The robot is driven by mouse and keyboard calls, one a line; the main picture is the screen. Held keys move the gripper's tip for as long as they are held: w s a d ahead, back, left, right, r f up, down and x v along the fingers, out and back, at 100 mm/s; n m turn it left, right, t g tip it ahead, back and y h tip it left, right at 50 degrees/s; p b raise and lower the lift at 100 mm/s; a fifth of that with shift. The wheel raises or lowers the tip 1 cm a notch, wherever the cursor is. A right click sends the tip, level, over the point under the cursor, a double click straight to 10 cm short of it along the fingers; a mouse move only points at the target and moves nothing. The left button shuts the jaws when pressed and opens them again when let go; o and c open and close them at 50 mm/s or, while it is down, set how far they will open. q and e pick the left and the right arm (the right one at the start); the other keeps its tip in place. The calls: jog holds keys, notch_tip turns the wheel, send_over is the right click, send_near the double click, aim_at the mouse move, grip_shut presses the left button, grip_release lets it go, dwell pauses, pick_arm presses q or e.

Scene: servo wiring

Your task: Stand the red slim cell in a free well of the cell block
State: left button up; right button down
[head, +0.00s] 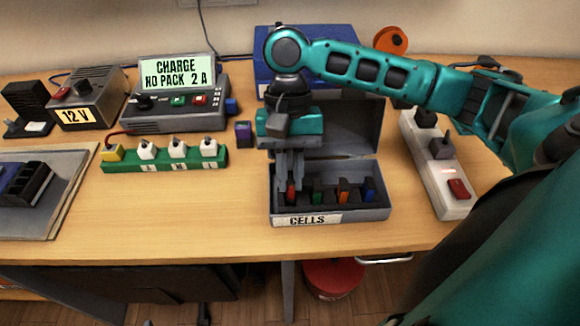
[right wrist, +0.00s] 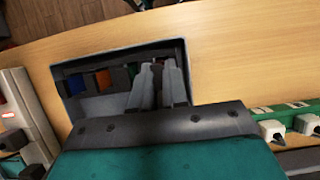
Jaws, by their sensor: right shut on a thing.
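The grey cell block (head: 375,212), a box with an open lid and a CELLS label, stands near the table's front edge. My right gripper (head: 290,178) points down into its left end, shut on the red slim cell (head: 291,192). The red cell is upright, level with the row of other cells; its base is hidden, so I cannot tell whether it is seated in a well. Green (head: 317,196), orange (head: 343,190) and blue (head: 367,190) cells stand to its right. In the right wrist view the gripper (right wrist: 158,75) hides most of the held cell. My left gripper is not in view.
The open lid (head: 350,125) rises behind the block. A white power strip (head: 437,180) lies to the right, and a green switch strip (head: 190,160) to the left. A charger (head: 175,110) stands behind that. Table in front of the green strip is clear.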

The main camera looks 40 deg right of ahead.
jog(key=shift+f, duration=1.2)
jog(key=c, duration=1.1)
grip_release()
jog(key=shift+o, duration=0.2)
jog(key=v, duration=1.3)
jog(key=shift+s, duration=0.15)
